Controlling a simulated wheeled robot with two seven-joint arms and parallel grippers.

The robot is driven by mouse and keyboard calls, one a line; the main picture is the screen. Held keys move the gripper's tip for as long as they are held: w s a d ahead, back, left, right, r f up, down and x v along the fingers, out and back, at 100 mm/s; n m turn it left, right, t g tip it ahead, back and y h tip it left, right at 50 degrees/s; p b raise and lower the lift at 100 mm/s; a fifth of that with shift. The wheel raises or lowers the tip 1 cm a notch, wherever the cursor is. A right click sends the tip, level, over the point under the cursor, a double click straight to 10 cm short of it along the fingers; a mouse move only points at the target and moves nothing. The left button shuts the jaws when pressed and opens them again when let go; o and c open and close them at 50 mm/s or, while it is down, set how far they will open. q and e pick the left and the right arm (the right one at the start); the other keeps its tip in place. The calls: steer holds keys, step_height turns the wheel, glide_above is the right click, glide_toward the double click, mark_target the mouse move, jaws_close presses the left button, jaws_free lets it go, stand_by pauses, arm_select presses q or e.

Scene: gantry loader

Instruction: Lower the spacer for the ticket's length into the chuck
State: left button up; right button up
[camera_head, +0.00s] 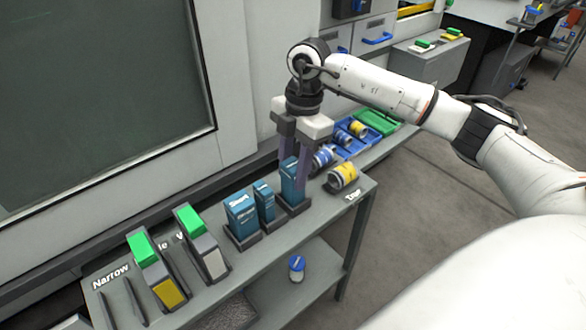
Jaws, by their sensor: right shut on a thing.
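My right gripper (294,180) points straight down over the back right end of the bench. Its two fingers are shut on a teal block (290,191), the rightmost of three. This block stands upright in or just over a dark holder; I cannot tell whether it is lifted. A wide teal block (241,214) and a narrow teal block (264,201) stand in dark holders to its left. Which of these is the spacer is too small to read. I cannot make out a chuck or a ticket. My left gripper is not in view.
The bench (209,288) has slots labelled "Narrow" and more, with a green-and-yellow block (156,268) and a green-and-white block (202,245). A blue-topped can (296,268) is on the lower shelf.

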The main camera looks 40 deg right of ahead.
steer(key=shift+r+p, duration=2.3)
steer(key=shift+r, duration=0.5)
steer(key=shift+f, duration=0.1)
